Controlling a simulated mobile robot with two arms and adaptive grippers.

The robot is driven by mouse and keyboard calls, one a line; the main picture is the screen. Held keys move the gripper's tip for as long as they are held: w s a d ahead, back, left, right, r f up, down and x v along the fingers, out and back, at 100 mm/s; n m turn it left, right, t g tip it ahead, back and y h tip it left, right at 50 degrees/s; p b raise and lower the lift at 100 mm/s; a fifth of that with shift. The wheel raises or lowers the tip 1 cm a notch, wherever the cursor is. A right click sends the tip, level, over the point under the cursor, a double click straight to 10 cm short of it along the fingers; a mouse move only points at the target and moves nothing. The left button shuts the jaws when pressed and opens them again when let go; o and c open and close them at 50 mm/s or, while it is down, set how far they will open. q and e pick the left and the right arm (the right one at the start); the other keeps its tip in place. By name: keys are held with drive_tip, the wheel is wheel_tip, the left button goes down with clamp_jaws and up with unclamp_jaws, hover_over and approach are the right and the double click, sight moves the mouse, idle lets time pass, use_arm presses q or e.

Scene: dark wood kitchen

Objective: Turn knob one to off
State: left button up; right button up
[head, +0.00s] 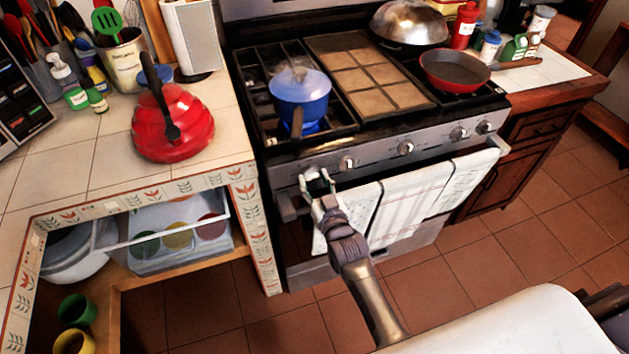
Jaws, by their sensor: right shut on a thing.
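The stove (290,172) has a row of knobs along its front panel. My right gripper (317,180) is at the left end of this panel, its fingers shut around the leftmost knob (312,173), which they mostly hide. I cannot tell the angle of that knob. A blue pot (300,95) with a lid stands on the front left burner, with a blue glow like a flame (312,127) under it. Another knob (347,162) is close to the right of my gripper. My left gripper is out of view.
Towels (408,197) hang on the oven handle just below and right of my right gripper. A red kettle (173,125) stands on the tiled counter at left. A red pan (455,70) and a domed metal lid (408,22) are on the stove's right side.

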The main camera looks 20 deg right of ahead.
drive_tip(key=m+p, duration=0.1)
drive_tip(key=m, duration=1.2)
drive_tip(key=shift+a+r, duration=0.1)
drive_tip(key=shift+a, duration=0.05)
drive_tip(key=m+b, duration=0.1)
drive_tip(key=m, duration=0.3)
drive_tip(key=shift+m, duration=0.3)
idle(0.4)
drive_tip(key=o, duration=1.1)
drive_tip(key=shift+r, duration=0.1)
drive_tip(key=shift+o, duration=0.2)
